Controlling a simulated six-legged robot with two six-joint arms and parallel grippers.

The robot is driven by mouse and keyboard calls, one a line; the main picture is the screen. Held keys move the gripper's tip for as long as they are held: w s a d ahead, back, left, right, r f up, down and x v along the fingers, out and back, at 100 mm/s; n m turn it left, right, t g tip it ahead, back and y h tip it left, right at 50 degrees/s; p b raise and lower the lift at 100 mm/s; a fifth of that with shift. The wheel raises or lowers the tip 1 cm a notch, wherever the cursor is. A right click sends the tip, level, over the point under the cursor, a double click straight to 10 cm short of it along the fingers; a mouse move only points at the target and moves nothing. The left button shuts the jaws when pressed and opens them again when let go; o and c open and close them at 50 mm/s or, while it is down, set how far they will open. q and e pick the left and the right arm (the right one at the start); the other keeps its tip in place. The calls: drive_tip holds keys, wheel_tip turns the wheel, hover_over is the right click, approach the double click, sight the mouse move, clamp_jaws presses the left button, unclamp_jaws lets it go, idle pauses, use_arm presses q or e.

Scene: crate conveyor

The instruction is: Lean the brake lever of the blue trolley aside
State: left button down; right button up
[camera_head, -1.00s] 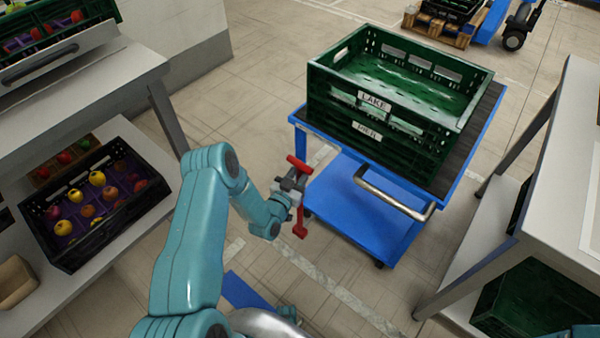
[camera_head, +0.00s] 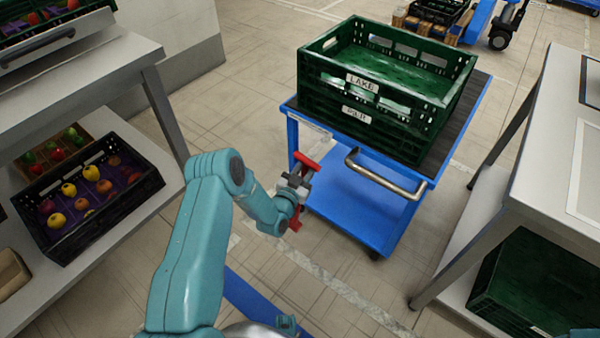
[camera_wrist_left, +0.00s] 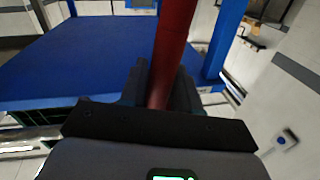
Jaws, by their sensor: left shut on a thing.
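The blue trolley (camera_head: 352,211) stands ahead with a steel push handle (camera_head: 385,178) on its near side. Its red brake lever (camera_head: 306,166) is at the near left corner, with a red crossbar on top, and looks slightly tilted. My left gripper (camera_head: 295,186) is shut on the lever below the crossbar. In the left wrist view the red shaft (camera_wrist_left: 172,50) stands between the dark fingers (camera_wrist_left: 158,90), with the trolley's blue lower deck (camera_wrist_left: 80,60) behind. The lever's foot is hidden. My right gripper is not in view.
Another table (camera_head: 545,160) stands right. Floor before the trolley is clear.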

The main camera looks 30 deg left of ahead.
use_arm(q)
drive_tip(key=d+f+m+b, duration=0.1)
drive_tip(key=d+m, duration=0.1)
drive_tip(key=d, duration=0.5)
drive_tip(key=shift+s+d+f, duration=0.2)
drive_tip(key=shift+s+f, duration=0.05)
drive_tip(key=shift+f, duration=0.1)
drive_tip(key=shift+d, duration=0.1)
drive_tip(key=c, duration=0.9)
unclamp_jaws()
drive_tip(key=shift+c, duration=0.2)
